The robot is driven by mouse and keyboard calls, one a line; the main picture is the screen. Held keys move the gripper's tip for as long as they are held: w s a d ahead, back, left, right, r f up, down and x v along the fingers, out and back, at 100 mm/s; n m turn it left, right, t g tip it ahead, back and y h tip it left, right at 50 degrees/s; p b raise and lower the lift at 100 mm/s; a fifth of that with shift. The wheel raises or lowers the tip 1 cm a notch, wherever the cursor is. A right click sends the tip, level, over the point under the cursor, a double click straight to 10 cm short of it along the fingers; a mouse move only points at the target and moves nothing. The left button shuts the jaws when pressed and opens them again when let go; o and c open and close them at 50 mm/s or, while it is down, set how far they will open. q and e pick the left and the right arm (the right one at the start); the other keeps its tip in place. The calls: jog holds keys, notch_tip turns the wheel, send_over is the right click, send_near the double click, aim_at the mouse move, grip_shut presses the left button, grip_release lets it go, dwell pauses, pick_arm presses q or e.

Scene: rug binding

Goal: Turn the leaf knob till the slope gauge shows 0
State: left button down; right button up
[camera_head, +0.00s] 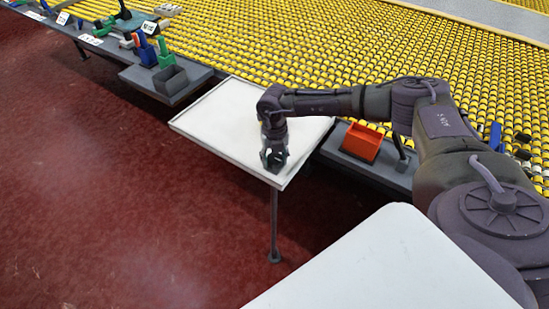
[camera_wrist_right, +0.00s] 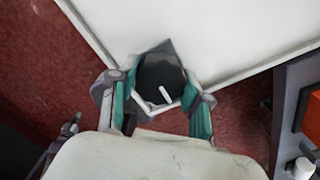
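The leaf is a white, shallow-rimmed table (camera_head: 215,118) at the edge of the yellow roller bed; its corner also shows in the right wrist view (camera_wrist_right: 240,35). The leaf knob (camera_wrist_right: 158,74) is dark and round with a white mark line, on a dark square plate at the leaf's corner. My right gripper (camera_head: 273,160) is over that corner and hides the knob in the head view. In the wrist view its teal-padded fingers (camera_wrist_right: 160,103) stand apart on either side of the knob; contact is not clear. I can make out no slope gauge or reading. My left gripper is not in view.
An orange bin (camera_head: 362,142) stands on a dark grey shelf right of the leaf. A grey box (camera_head: 170,78) and green and blue items stand on a shelf to the left. A white surface (camera_head: 385,270) fills the front. Red floor is open at left.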

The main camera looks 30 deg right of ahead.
jog(key=c, duration=0.5)
jog(key=shift+n, duration=0.3)
jog(key=n+b, duration=0.2)
jog(key=n, duration=0.1)
jog(key=shift+f+n, duration=0.15)
jog(key=shift+n, duration=0.15)
jog(key=n+b, duration=0.1)
jog(key=n, duration=0.2)
jog(key=shift+n+b, duration=0.4)
jog(key=n+b, duration=0.3)
jog(key=n, duration=0.2)
jog(key=n+b, duration=0.2)
jog(key=n, duration=0.3)
jog(key=shift+s, duration=0.15)
jog(key=shift+s+b, duration=0.1)
jog(key=shift+b, duration=0.2)
